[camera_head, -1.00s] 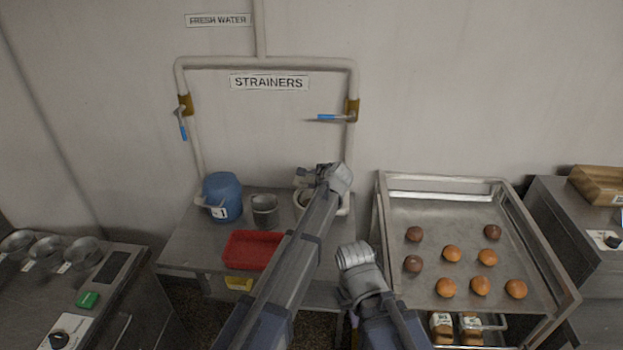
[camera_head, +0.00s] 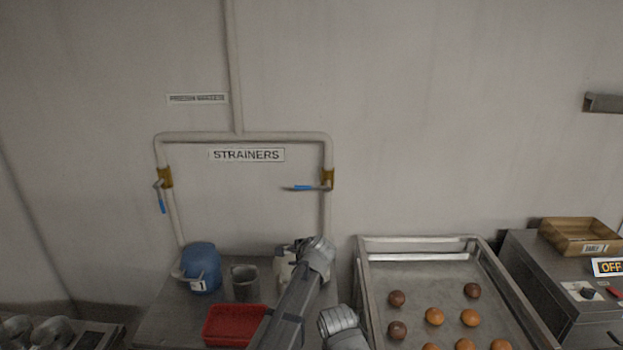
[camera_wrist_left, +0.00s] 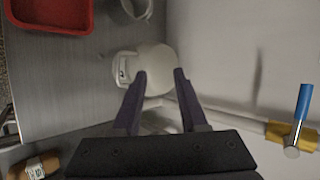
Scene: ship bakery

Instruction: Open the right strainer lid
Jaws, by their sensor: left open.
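The right strainer (camera_head: 283,272) is a cream-white pot at the back of the steel bench, below the right-hand pipe. It is largely hidden behind my left gripper (camera_head: 296,246) in the head view. In the left wrist view the strainer's pale round lid (camera_wrist_left: 156,58) lies just beyond the fingertips, with a small label on the white body's side. My left gripper is open, its dark fingers (camera_wrist_left: 160,75) spread at the lid's near edge. I cannot tell whether they touch it. The lid looks seated.
A blue strainer (camera_head: 201,268) marked 1 and a grey metal cup (camera_head: 244,283) stand left on the bench. A red tray (camera_head: 232,326) lies in front. Blue-handled valves (camera_head: 327,180) sit on the wall pipes. A steel tray (camera_head: 407,270) of buns stands right.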

